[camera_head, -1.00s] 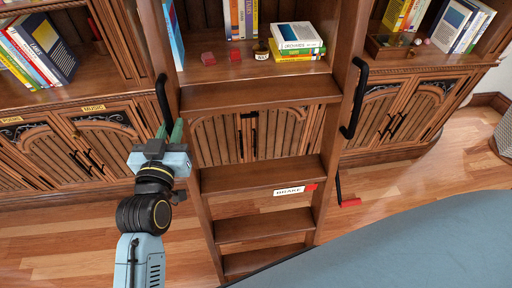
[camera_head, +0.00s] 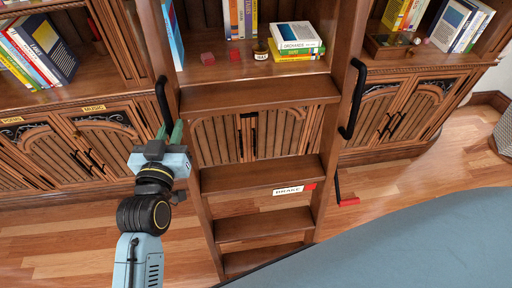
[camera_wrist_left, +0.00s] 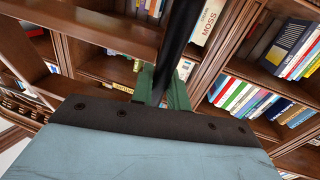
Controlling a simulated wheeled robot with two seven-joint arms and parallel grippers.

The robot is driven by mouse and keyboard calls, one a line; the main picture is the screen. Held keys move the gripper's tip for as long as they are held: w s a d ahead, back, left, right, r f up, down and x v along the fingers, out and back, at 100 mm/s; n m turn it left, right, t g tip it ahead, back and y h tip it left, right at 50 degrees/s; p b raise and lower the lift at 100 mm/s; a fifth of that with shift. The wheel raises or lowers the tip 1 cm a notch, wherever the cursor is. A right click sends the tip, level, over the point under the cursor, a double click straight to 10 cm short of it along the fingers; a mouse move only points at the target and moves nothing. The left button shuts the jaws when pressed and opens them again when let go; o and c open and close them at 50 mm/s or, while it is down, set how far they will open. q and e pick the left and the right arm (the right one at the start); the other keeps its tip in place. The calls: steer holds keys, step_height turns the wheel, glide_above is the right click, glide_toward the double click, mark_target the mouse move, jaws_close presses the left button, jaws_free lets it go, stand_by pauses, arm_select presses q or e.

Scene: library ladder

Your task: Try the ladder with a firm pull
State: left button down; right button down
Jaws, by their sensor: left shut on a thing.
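The wooden ladder (camera_head: 262,178) stands upright in front of the bookcase in the head view. A black handle (camera_head: 163,100) is on its left rail and another black handle (camera_head: 354,98) is on its right rail. My left gripper (camera_head: 171,130) is at the lower end of the left handle, with its green fingers shut on it. In the left wrist view the black handle (camera_wrist_left: 180,40) runs up from between the green fingers (camera_wrist_left: 160,88). A brake label (camera_head: 288,190) and a red-tipped pedal (camera_head: 349,201) show low on the ladder's right side. My right gripper is not in view.
The bookcase has books (camera_head: 36,48) at the left and a small stack of books (camera_head: 297,40) behind the ladder. Cupboard doors (camera_head: 80,140) line its lower part. A blue-grey surface (camera_head: 420,245) fills the lower right. Wooden floor (camera_head: 80,235) is clear at the lower left.

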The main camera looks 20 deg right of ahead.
arm_select(q)
steer(key=shift+f, duration=0.2)
stand_by(0.4)
steer(key=shift+p, duration=0.35)
steer(key=c, duration=1.6)
jaws_free()
steer(key=shift+c, duration=0.2)
steer(key=o, duration=0.4)
steer(key=shift+r, duration=0.15)
steer(key=shift+c, duration=0.2)
steer(key=v, duration=1.3)
steer(key=shift+s+b, duration=0.2)
steer(key=shift+b, duration=0.1)
steer(key=shift+a, duration=0.1)
